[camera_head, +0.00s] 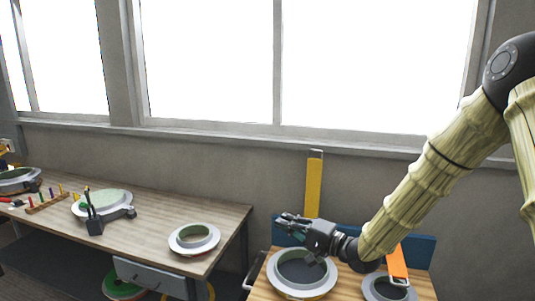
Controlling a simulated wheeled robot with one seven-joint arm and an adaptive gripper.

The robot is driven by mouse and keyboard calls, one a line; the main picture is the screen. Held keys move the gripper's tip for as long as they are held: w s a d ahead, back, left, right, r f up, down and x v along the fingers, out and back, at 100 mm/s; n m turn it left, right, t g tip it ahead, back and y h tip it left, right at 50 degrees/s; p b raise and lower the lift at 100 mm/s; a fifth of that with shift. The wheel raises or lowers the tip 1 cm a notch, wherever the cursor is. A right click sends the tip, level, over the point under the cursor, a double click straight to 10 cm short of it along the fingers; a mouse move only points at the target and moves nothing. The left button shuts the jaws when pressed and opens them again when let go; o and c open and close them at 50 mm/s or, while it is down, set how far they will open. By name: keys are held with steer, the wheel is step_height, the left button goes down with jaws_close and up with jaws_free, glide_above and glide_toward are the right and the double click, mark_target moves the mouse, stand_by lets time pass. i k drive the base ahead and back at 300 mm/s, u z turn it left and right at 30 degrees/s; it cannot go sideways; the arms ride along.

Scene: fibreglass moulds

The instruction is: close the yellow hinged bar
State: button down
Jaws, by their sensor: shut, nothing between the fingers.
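The yellow hinged bar (314,186) stands upright at the back of a small wooden-topped bench, against the grey wall. Its lower end is hidden behind my arm's end and the bench items. My gripper (284,222) is shut and empty, in front of and a little left of the bar's lower part as seen here. It points left, above a round grey mould. I cannot tell whether it touches the bar.
A round mould (301,273) sits on the bench below my gripper. An orange bar (397,264) leans over another mould (388,288) at right. A blue panel (420,249) runs along the back. A wooden table (150,204) with moulds stands at left.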

mark_target(314, 166)
steer(key=z, duration=0.4)
steer(key=i, duration=0.3)
steer(key=z, duration=1)
steer(key=i, duration=1.8)
steer(key=u, duration=1.15)
steer(key=i, duration=0.3)
steer(key=u, duration=0.25)
